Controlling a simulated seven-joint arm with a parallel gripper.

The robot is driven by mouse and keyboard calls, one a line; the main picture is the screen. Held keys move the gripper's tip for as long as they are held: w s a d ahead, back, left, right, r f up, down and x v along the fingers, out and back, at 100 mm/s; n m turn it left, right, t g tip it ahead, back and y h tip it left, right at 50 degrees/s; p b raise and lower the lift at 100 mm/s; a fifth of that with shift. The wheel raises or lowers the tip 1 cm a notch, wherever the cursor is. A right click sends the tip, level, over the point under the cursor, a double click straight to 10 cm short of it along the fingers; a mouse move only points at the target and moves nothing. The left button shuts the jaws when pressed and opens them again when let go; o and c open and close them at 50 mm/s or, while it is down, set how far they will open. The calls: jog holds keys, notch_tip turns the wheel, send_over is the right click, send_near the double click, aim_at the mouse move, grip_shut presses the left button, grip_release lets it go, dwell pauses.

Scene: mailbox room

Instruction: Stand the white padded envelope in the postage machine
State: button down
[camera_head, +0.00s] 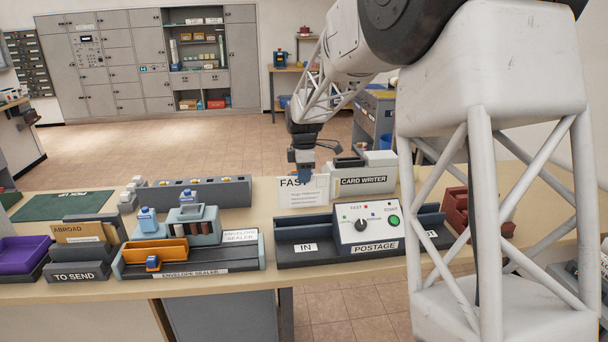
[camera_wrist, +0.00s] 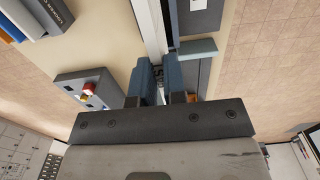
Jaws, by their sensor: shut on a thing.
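The white padded envelope (camera_head: 303,201), marked FAST, hangs upright below my gripper (camera_head: 302,165). My gripper is shut on its top edge; in the wrist view the two fingers (camera_wrist: 160,88) close on its thin white edge (camera_wrist: 151,28). The postage machine (camera_head: 369,222) has a dark tray, a slot marked IN at its left, and a white panel with a dial and a green button. The envelope appears just behind and above the IN end. Its lower edge is near the tray's back wall, and I cannot tell if they touch.
The card writer (camera_head: 365,181) stands close right of the envelope. The envelope sealer (camera_head: 190,258) is left of the postage machine. A long grey block (camera_head: 196,193) lies behind it. An ABROAD envelope (camera_head: 80,233) stands in the TO SEND holder (camera_head: 76,272). A reddish rack (camera_head: 456,208) is at right.

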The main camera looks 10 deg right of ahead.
aim_at(304, 206)
jog(key=shift+f, duration=0.1)
jog(key=shift+f, duration=1.8)
jog(key=shift+f, duration=0.4)
jog(key=shift+f, duration=1.25)
jog(key=shift+f, duration=0.15)
jog(key=shift+f, duration=1.35)
jog(key=c, duration=1.1)
grip_release()
